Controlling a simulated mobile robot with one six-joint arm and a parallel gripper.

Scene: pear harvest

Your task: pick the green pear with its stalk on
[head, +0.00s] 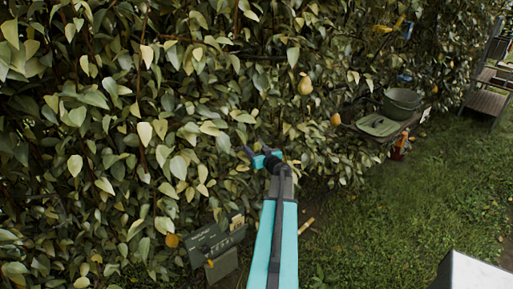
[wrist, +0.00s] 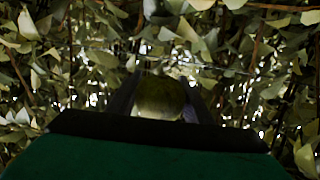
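In the wrist view a green pear (wrist: 160,97) sits between the two dark fingers of my gripper (wrist: 162,104), among leaves. Its lower part is hidden behind the gripper body. A finger lies close along each side of it; whether they press on it I cannot tell. Its stalk is too dark to make out. In the head view my gripper (head: 260,154) reaches into the hedge of leaves, and the pear at it cannot be made out there.
Yellowish pears hang at the right (head: 305,86) and further right (head: 335,119); an orange one (head: 172,240) is low left. A dark green box (head: 212,244) stands below the foliage. A green pot (head: 402,101) and a flat green tray (head: 378,125) stand at right. The grass is open.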

